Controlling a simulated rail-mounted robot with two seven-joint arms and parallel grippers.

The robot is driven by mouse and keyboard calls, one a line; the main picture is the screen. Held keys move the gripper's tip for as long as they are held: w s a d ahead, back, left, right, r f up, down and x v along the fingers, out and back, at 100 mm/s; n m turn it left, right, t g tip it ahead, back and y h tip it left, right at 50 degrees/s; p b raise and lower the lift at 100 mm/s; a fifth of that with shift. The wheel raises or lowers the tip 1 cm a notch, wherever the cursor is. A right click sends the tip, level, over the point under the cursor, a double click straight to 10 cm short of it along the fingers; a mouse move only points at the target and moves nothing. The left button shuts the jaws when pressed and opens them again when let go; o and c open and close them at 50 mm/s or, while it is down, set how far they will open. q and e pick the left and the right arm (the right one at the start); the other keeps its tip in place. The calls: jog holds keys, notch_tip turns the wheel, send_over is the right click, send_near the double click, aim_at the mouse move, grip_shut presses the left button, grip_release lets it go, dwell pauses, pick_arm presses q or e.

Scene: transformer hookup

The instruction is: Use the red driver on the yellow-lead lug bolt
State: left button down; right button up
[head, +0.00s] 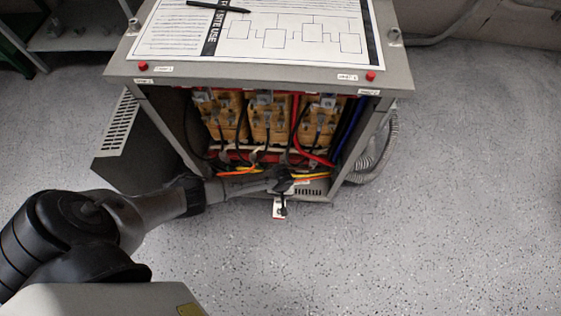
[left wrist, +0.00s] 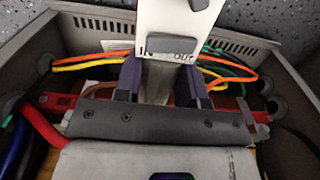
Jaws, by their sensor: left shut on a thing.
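My left gripper (head: 283,183) reaches into the low front of the open cabinet and is shut on a white-faced tool (left wrist: 178,25). The tool has a grey switch and lettering reading IN and OUT. In the head view its white face with some red (head: 279,208) hangs just below the gripper. I cannot confirm that it is the red driver. The yellow lead (left wrist: 90,65) runs beside orange leads in the left wrist view, and also shows low in the cabinet (head: 312,175). The lug bolt on it cannot be made out. My right gripper is not in view.
The grey cabinet (head: 395,78) has a diagram sheet (head: 262,50) and a pen (head: 218,6) on top. Copper-coloured coils (head: 268,125) and red, blue and black cables fill its inside. A vented panel (head: 120,125) stands at its left. Floor is clear in front and right.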

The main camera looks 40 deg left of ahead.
pick_arm(q)
jog(key=shift+w+a, duration=0.2)
jog(key=shift+w, duration=0.05)
jog(key=shift+r, duration=0.1)
dwell(0.5)
